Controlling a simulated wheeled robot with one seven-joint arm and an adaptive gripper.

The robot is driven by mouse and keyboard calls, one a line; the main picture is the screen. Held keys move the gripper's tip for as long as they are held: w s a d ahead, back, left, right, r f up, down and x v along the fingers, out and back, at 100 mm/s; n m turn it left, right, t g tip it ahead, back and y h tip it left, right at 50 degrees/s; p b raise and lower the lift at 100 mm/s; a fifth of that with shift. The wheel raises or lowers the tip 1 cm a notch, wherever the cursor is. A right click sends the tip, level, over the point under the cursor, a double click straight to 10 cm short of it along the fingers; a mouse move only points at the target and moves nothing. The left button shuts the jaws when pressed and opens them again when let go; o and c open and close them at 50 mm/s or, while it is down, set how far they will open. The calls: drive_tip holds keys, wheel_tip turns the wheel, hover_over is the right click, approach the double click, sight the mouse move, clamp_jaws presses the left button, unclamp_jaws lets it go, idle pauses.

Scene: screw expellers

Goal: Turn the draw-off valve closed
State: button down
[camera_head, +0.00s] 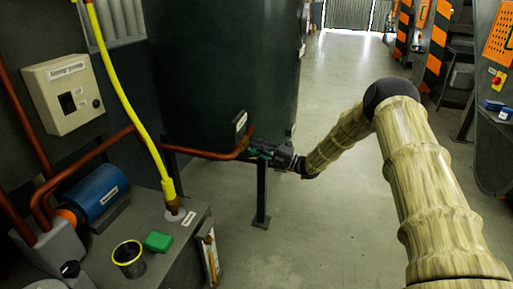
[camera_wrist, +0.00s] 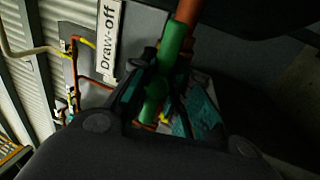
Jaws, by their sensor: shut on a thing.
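The draw-off valve's green handle (camera_wrist: 172,44) shows in the wrist view, roughly in line with the copper pipe (camera_wrist: 187,11) at the top. My gripper (camera_wrist: 160,88) is shut on this handle, with a dark finger on each side of it. The white "Draw-off" label (camera_wrist: 109,45) is to the left of the handle. In the head view, my gripper (camera_head: 264,152) is at the end of the copper pipe, low in front of the dark tank (camera_head: 225,70). It hides most of the valve there, and only a little green shows.
A thin dark post (camera_head: 262,195) stands on the floor under the valve. A grey bench (camera_head: 180,235) at left holds a green block (camera_head: 158,241), a cup (camera_head: 128,258) and a blue motor (camera_head: 97,190). The floor (camera_head: 330,90) right of the tank is clear.

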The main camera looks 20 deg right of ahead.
drive_tip(key=shift+r+m, duration=0.1)
drive_tip(key=shift+m, duration=0.2)
drive_tip(key=m+t+h+p, duration=0.1)
drive_tip(key=m+p, duration=0.2)
drive_tip(key=m, duration=0.1)
drive_tip(key=shift+r, duration=0.1)
drive_tip(key=m+h+p, duration=0.1)
drive_tip(key=m, duration=0.2)
drive_tip(key=m+t+h+p, duration=0.1)
drive_tip(key=m+p, duration=0.1)
drive_tip(key=m, duration=0.2)
drive_tip(key=shift+r+p, duration=0.15)
drive_tip(key=shift+p, duration=0.15)
drive_tip(key=m+p, duration=0.1)
drive_tip(key=m, duration=0.1)
drive_tip(key=m+h+p, duration=0.1)
drive_tip(key=m+p, duration=0.1)
drive_tip(key=m, duration=0.1)
drive_tip(key=shift+h, duration=0.3)
drive_tip(key=shift+d+m+h+p, duration=0.1)
drive_tip(key=shift+m+h+p, duration=0.4)
drive_tip(key=shift+m+p, duration=1.2)
drive_tip(key=shift+m+b, duration=0.45)
drive_tip(key=shift+m, duration=0.15)
drive_tip(key=c, duration=1.4)
unclamp_jaws()
drive_tip(key=shift+o, duration=0.2)
